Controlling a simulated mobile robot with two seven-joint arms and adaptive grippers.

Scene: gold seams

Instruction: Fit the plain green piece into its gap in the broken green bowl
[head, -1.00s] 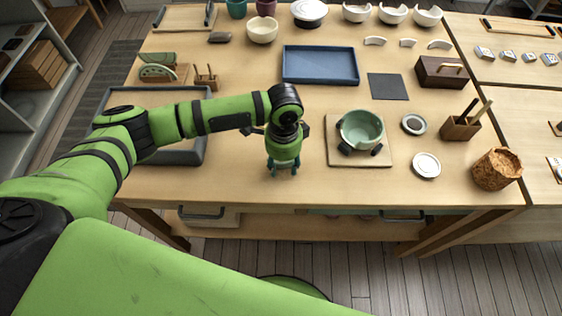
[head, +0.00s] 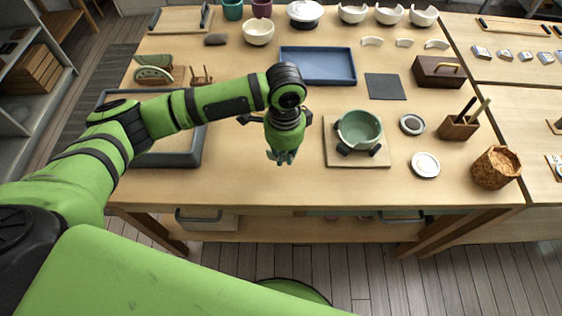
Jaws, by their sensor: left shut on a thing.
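The broken green bowl (head: 359,128) sits right of centre, held by dark pads on a square wooden board (head: 376,159). Its gap cannot be made out clearly from here. My left gripper (head: 281,157) points down above the table, to the left of the bowl and apart from it. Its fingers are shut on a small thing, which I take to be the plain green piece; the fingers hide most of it. My right gripper is not in view.
A blue tray (head: 318,66) and a dark mat (head: 385,87) lie behind the bowl. A small round dish (head: 425,164), a wooden holder (head: 458,127) and a cork-like pot (head: 496,168) stand to the right. A grey-rimmed tray (head: 198,148) lies left. The table between gripper and board is clear.

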